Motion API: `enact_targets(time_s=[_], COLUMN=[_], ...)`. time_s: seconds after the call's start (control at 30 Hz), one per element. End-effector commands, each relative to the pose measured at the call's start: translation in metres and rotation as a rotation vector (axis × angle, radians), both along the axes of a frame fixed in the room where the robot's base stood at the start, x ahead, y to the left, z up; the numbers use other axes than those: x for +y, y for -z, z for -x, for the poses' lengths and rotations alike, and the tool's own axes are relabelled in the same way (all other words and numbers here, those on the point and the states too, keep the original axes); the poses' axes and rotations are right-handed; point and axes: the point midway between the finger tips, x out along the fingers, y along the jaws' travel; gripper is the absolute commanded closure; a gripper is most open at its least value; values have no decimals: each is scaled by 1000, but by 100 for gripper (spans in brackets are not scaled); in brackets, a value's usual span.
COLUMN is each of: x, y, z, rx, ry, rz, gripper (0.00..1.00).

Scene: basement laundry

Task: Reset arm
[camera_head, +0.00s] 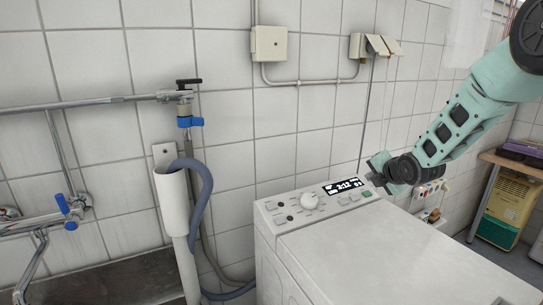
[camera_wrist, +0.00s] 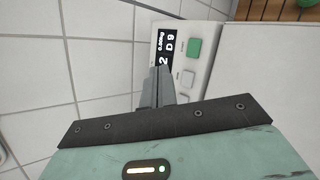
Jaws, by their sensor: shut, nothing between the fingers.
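My arm (camera_head: 463,126) reaches in from the upper right in the head view, coloured mint green with dark joints. My gripper (camera_head: 373,176) is shut and empty, close to the right end of the washing machine's control panel (camera_head: 291,208). In the wrist view my gripper (camera_wrist: 160,72) shows shut fingers in front of the lit display (camera_wrist: 166,42). A green button (camera_wrist: 194,48) and grey buttons are beside the fingers. I cannot tell whether the fingertips touch the panel.
The washing machine (camera_head: 400,255) has a clear white top. A grey drain hose (camera_head: 207,190), standpipe (camera_head: 172,205) and sink (camera_head: 110,280) are at the left. A wooden table (camera_head: 515,163) and a yellow-green appliance (camera_head: 508,205) stand at the right. The tiled wall is close behind.

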Motion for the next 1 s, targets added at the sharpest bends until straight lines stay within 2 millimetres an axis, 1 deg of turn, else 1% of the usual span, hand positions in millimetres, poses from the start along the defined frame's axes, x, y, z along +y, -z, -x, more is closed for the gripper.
enact_targets(time_s=[0.03,0.07,0.1,0.17,0.2,0.27,0.3,0.37,0.4,0.47,0.5,0.57,0.6,0.67,0.7,0.8,0.9,1.0], x=[25,40,60,92,111,137,153,174,187,202,211,219,223,225,225,221,217,214], y=[-8,-10,-12,-16,-18,-20,-22,-23,-25,-27,-28,-30,-31,-31,-32,-33,-34,-34], z=[12,21,36,63,83,114,136,171,195,233,259,298,324,360,381,423,449,460], rx=[39,75,127,215,276,366,426,516,572,653,702,770,806,849,869,894,899,897], ry=[20,41,78,140,188,264,318,408,471,573,645,760,838,953,1025,1178,1278,1325], rz=[-73,-126,-201,-313,-382,-474,-527,-596,-635,-682,-707,-732,-742,-746,-748,-738,-728,-722], gripper=[100,100,100,100,100,100,100,100,100,100,100,100,100,100,100,100,100,100])
